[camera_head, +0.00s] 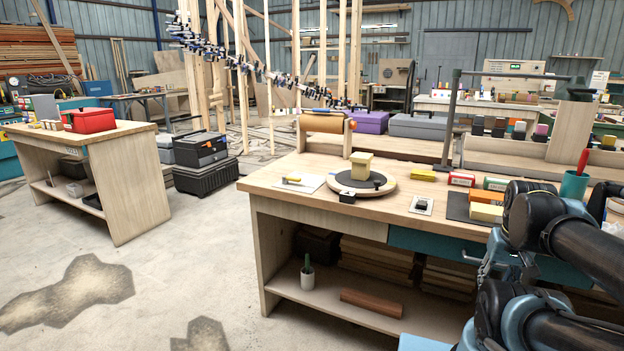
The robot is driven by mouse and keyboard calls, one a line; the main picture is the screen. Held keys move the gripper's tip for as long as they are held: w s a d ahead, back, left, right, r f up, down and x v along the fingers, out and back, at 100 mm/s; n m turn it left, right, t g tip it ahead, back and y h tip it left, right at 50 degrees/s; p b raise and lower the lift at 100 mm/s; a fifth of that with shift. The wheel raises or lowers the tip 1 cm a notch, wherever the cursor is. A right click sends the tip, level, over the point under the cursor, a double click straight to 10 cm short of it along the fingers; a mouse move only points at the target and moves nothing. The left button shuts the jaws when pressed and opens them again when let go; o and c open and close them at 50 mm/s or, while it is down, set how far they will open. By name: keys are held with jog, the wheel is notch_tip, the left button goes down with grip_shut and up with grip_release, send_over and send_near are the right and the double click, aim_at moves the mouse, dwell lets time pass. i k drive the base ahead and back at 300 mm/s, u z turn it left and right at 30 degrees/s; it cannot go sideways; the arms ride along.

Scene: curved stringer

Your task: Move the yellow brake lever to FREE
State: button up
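A small yellow lever-like piece (292,179) lies on a pale plate (308,184) at the left front of the wooden workbench (268,186). It looks like the brake lever; any FREE marking is too small to read. Right of the plate is a round turntable (384,189) with a dark top, bearing a pale wooden block (362,166). A small black block (347,196) sits at the turntable's front edge. My gripper (492,266) is at the lower right, in front of the bench and well apart from the lever. Its fingers are partly hidden by my arm, so their opening is unclear.
A switch plate (421,205), a yellow block (423,174) and several coloured boxes stand on the bench's right half. A green cup (574,185) holds a red-handled tool. A paper roll (324,124) stands behind the turntable.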

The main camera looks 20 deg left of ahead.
aim_at(286, 178)
jog(key=u, duration=1.1)
jog(key=k, duration=1.05)
jog(key=u, duration=0.25)
jog(key=i, duration=1)
